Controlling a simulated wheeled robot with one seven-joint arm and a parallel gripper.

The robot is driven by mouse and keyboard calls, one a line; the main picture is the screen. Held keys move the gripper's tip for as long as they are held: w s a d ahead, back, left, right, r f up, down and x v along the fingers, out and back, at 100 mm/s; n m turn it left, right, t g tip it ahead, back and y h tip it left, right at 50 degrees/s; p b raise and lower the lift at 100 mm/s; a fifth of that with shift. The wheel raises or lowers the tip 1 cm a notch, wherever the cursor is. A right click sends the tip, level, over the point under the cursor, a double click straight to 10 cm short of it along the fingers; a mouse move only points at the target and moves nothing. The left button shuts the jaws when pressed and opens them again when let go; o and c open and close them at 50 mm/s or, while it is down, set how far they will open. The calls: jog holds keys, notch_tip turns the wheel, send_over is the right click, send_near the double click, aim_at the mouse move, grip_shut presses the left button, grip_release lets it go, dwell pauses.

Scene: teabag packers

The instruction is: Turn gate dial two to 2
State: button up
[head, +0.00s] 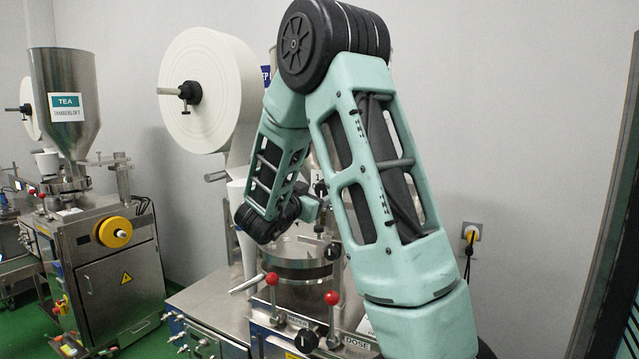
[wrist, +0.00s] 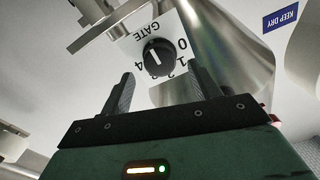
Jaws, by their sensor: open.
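A gate dial (wrist: 158,57) shows in the wrist view: a black round knob with a white mark on a white plate lettered GATE, with numbers around it that look turned over. I cannot read for sure which number the mark faces, nor whether this is dial two. My gripper (wrist: 161,74) is open and empty. Its fingertips stand to either side just below the knob in the picture, apart from it. In the head view my gripper (head: 309,208) is mostly hidden by my arm.
A shiny metal hopper (wrist: 228,50) is close beside the dial. In the head view, red-ball levers (head: 332,298) and a black knob (head: 306,342) stand on the machine below. A large white paper roll (head: 215,90) is behind; another tea machine (head: 110,265) stands left.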

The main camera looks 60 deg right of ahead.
aim_at(321, 190)
jog(key=shift+w+d+p, duration=0.15)
jog(key=shift+d+p, duration=0.4)
jog(key=shift+d, duration=1.2)
jog(key=c, duration=1)
jog(key=shift+o, duration=0.2)
